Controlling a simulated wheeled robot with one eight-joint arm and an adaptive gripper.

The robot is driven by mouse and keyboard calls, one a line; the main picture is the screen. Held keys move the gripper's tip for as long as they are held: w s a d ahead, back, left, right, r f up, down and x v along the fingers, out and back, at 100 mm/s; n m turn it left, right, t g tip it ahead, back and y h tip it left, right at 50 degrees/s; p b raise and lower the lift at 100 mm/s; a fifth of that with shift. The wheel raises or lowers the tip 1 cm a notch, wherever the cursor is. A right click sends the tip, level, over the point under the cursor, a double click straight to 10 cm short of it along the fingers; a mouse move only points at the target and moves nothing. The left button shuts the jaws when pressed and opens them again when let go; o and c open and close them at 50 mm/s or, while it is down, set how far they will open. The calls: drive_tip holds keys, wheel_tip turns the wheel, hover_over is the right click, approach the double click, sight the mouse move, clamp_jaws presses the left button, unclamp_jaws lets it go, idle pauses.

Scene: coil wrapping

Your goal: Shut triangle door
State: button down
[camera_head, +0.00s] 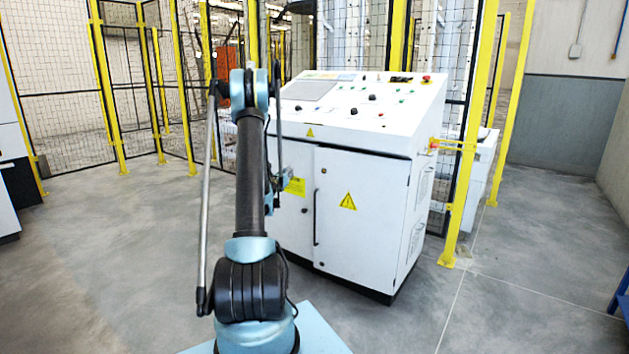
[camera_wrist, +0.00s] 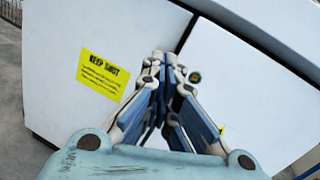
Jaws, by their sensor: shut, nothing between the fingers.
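The triangle door (camera_head: 365,228) is the right-hand white door of the control cabinet, with a yellow warning triangle (camera_head: 348,201) and a dark vertical handle (camera_head: 316,217). I cannot tell surely whether it stands slightly ajar. The left door carries a yellow "KEEP SHUT" label (camera_wrist: 103,75), which also shows in the head view (camera_head: 295,187). My gripper (camera_wrist: 164,58) is shut and empty, its fingertips together in front of the seam between the white panels. Contact cannot be told. A small round dark lock (camera_wrist: 195,77) is just right of the fingertips. In the head view my arm mostly hides the gripper.
The cabinet's sloping control panel (camera_head: 355,98) is above the doors. Yellow posts and mesh fencing (camera_head: 62,85) stand behind, with one post (camera_head: 467,160) close on the right. Grey floor (camera_head: 530,240) is clear at the right; a blue frame (camera_head: 621,293) edges in there.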

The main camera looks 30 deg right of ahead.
drive_tip(key=s+d+f+m+g+h, duration=0.1)
drive_tip(key=s+d+f+m+g, duration=0.3)
drive_tip(key=f, duration=0.3)
drive_tip(key=t, duration=0.1)
approach(319, 175)
drive_tip(key=x, duration=0.6)
drive_tip(key=shift+w+d, duration=0.3)
drive_tip(key=shift+m, duration=0.3)
